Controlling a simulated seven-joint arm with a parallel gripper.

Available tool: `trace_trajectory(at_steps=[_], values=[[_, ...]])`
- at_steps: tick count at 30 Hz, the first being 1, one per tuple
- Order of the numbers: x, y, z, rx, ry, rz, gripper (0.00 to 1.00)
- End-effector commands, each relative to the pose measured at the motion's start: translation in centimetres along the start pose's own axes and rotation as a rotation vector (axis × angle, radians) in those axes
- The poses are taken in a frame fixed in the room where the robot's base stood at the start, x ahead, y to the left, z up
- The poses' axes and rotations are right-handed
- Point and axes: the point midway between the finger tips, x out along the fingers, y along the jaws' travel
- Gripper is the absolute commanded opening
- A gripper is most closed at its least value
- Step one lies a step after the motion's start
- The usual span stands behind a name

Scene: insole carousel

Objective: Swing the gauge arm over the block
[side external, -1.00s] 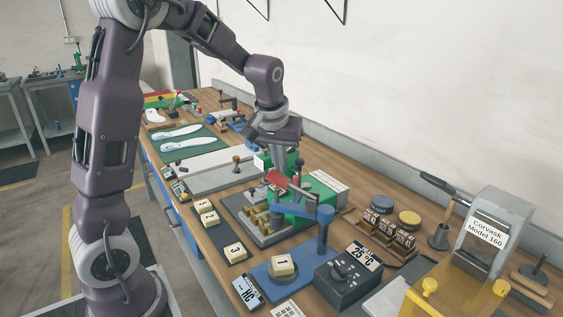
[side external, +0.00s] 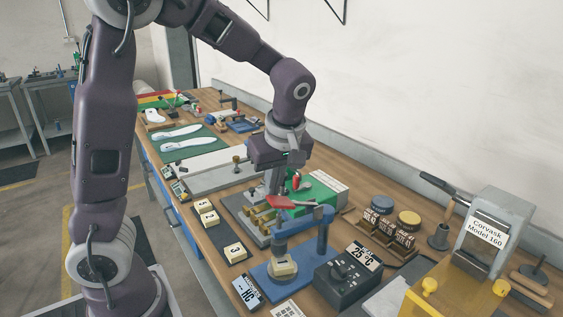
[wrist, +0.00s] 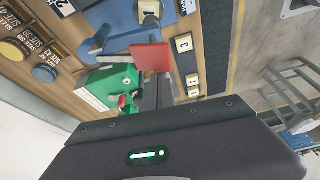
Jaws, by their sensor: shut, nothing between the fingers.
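The block sits on the blue base plate (side external: 257,272). My gripper (side external: 273,192) is shut and empty, pointing down behind the gauge arm. A red flat piece (side external: 291,203) shows by the fingertips; it also shows in the wrist view (wrist: 151,57), and I cannot tell what it is fixed to. The wrist view shows the gauge arm (wrist: 115,42) beyond the fingers.
A green housing (side external: 322,184) stands behind my gripper. Numbered cream blocks (side external: 234,250) lie on dark pads at the left. A grey machine (side external: 492,231) stands at right.

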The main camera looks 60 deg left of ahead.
Motion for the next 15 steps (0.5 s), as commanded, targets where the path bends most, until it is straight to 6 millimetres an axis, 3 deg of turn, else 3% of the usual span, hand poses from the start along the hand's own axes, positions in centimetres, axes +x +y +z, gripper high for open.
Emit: trace_trajectory(at_steps=[15], values=[[-0.6, -0.3, 1.7, -0.025, -0.001, -0.008, 0.0]])
